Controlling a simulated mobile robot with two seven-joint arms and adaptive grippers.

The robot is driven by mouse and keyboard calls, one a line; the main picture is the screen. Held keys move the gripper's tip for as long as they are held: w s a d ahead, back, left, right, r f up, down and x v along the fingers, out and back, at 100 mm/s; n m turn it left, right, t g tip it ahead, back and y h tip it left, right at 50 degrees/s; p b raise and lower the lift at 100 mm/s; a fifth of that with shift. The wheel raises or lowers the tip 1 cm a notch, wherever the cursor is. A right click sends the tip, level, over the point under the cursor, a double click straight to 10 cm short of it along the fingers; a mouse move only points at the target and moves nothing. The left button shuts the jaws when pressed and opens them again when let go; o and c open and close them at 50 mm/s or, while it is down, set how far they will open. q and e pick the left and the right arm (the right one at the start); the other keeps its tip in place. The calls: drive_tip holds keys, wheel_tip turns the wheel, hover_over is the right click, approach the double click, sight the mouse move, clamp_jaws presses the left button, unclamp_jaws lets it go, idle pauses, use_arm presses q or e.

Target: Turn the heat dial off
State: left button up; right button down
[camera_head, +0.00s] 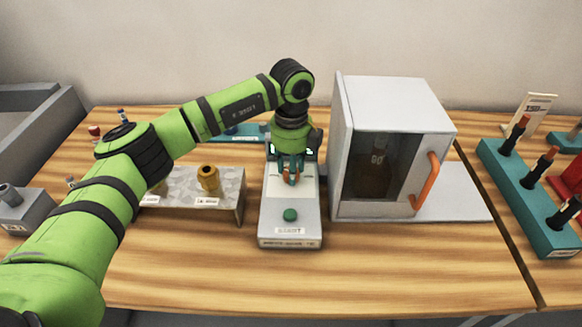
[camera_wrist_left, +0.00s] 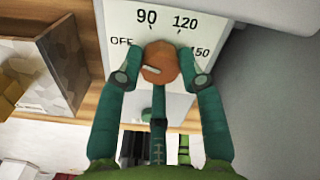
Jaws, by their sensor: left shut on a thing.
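The heat dial (camera_wrist_left: 160,56) is a round orange-brown knob with a pale mark on its left part. It sits on a white panel (camera_wrist_left: 190,98) printed OFF, 90, 120 and 150; OFF is at the left of the dial. My left gripper (camera_wrist_left: 161,65) is shut on the dial, with one teal finger on each side. In the head view, the left gripper (camera_head: 289,172) reaches down onto the white control unit (camera_head: 272,212) and hides most of the dial. My right gripper is in neither view.
A green button (camera_head: 290,215) is on the unit's front. A grey cabinet (camera_head: 395,95) with a glass door and orange handle (camera_head: 425,185) stands close on the right. A speckled stand (camera_head: 225,195) is at the left. The front wooden table (camera_head: 400,265) is clear.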

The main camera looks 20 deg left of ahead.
use_arm(q)
drive_tip(key=shift+s+d+f, duration=0.15)
drive_tip(key=shift+s+f, duration=0.05)
drive_tip(key=shift+f, duration=0.05)
drive_tip(key=o, duration=1.1)
drive_tip(key=shift+r, duration=0.1)
drive_tip(key=shift+o, duration=0.2)
drive_tip(key=shift+w+r, duration=0.1)
drive_tip(key=shift+r, duration=0.25)
wheel_tip(320, 180, up, 12)
drive_tip(key=shift+f, duration=0.25)
